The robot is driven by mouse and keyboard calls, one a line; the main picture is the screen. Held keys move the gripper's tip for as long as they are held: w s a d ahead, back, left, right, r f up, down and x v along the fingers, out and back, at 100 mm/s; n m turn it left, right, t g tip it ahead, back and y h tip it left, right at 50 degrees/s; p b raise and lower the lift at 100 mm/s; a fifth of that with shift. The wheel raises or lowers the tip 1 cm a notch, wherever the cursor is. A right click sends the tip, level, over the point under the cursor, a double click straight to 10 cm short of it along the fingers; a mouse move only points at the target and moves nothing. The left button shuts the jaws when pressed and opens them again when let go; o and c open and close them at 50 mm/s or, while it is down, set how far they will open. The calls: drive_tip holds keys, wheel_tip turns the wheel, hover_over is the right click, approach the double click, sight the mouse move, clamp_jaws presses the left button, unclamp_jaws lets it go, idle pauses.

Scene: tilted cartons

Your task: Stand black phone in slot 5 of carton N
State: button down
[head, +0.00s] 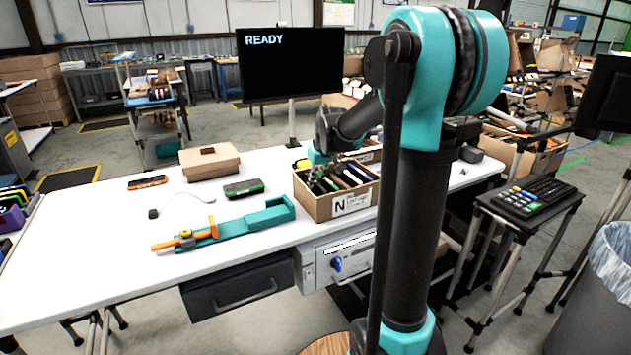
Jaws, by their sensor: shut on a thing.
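Carton N (352,205) is an open brown cardboard box with a white "N" label, at the right part of the white table. Several dark, thin devices stand tilted inside it, and the slot dividers are too small to tell apart. My gripper (320,181) is over the left part of carton N, pointing down, and is shut on a thin dark thing, which I take to be the black phone. The held phone is small and mostly hidden by the gripper and the other devices, so I cannot tell how deep it is or which slot it is at.
A teal fixture with an orange clamp (185,241) lies left of carton N. An orange-edged device (147,182), a green-edged device (243,189) and a closed brown box (209,162) lie on the white table (90,270). Another carton (366,155) stands behind carton N.

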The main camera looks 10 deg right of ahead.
drive_tip(key=shift+f, duration=0.25)
idle(0.4)
idle(0.3)
drive_tip(key=c, duration=1.5)
unclamp_jaws()
drive_tip(key=shift+o, duration=0.2)
drive_tip(key=v, duration=1.2)
